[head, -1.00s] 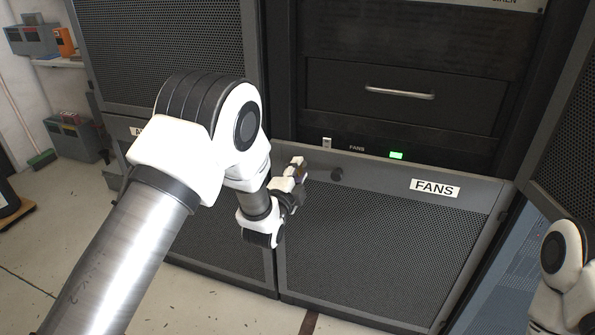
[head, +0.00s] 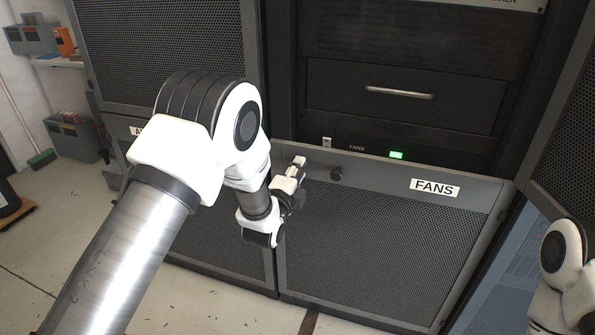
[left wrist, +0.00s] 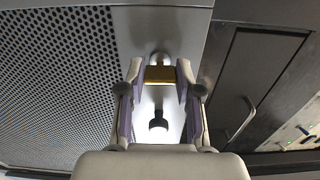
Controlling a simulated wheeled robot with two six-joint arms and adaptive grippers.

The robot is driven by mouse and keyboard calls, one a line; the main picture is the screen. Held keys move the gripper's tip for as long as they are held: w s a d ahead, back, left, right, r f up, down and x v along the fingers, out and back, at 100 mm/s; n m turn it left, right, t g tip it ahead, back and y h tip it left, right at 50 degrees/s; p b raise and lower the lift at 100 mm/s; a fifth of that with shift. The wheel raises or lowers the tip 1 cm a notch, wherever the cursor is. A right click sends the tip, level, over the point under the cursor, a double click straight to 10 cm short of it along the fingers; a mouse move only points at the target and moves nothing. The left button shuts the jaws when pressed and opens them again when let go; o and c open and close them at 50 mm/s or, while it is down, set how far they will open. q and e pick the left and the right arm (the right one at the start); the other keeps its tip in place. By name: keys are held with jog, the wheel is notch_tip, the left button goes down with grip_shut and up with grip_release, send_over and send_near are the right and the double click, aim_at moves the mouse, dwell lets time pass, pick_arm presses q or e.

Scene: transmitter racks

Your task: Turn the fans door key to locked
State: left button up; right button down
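The fans door (head: 385,230) is a grey perforated panel with a white FANS label (head: 435,188). In the left wrist view a brass-coloured key piece (left wrist: 160,74) stands at a round silver fitting on the door's smooth top strip. My left gripper (head: 298,165) is at that strip, left of a dark knob (head: 337,174). In the left wrist view its purple-padded fingers (left wrist: 160,76) lie against the two sides of the brass piece. My gripper hides the key in the head view. My right arm shows at the lower right edge, but its gripper is out of view.
A drawer with a silver handle (head: 399,91) is above the door. A green light (head: 396,155) and a small switch (head: 327,142) sit just over the strip. Open cabinet panels flank the right side. The floor at the lower left is clear.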

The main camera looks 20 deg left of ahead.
pick_arm(q)
jog(key=shift+o, duration=1.4)
jog(key=s, duration=1.2)
jog(key=shift+a, duration=0.15)
